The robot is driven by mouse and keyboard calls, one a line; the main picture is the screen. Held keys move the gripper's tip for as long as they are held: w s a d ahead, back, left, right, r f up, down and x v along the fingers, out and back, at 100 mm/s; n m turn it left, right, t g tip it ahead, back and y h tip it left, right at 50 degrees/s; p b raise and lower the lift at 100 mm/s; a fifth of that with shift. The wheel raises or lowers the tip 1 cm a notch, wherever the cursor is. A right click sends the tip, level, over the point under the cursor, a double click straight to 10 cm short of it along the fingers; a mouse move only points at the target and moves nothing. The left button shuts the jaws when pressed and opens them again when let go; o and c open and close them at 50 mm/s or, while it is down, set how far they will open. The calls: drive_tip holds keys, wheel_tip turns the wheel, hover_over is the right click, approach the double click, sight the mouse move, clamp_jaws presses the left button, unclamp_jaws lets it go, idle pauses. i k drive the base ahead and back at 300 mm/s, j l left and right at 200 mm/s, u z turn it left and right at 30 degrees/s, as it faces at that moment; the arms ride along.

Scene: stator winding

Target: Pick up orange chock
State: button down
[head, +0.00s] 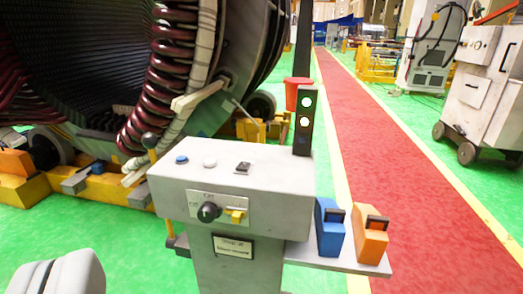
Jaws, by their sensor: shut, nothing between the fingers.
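The orange chock (371,246) is a wedge-shaped block with a dark handle on top. It stands on a grey side shelf (300,254) at the right of the control console (232,178). A blue chock (329,238) of like shape stands just left of it, with a narrow gap or none between them. Nothing covers the orange chock's top or handle. My gripper's fingers do not show. A pale grey rounded part of my own body shows at the lower left corner, well away from the chocks.
The console carries buttons, a knob and an upright light post (306,120). A large stator (90,60) rests on yellow supports behind it, with another orange block (15,163) at far left. A red walkway (400,150) runs right of the shelf. A grey cabinet (482,95) stands beyond.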

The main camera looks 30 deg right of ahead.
sight(369, 228)
drive_tip(key=k+z, duration=0.2)
drive_tip(key=z, duration=0.2)
drive_tip(key=k+z, duration=0.2)
drive_tip(key=z, duration=0.2)
drive_tip(key=k+z, duration=0.2)
drive_tip(key=z, duration=0.2)
drive_tip(key=l+u, duration=0.25)
drive_tip(key=l, duration=0.4)
drive_tip(key=l+u, duration=0.2)
drive_tip(key=l, duration=0.45)
drive_tip(key=k, duration=0.05)
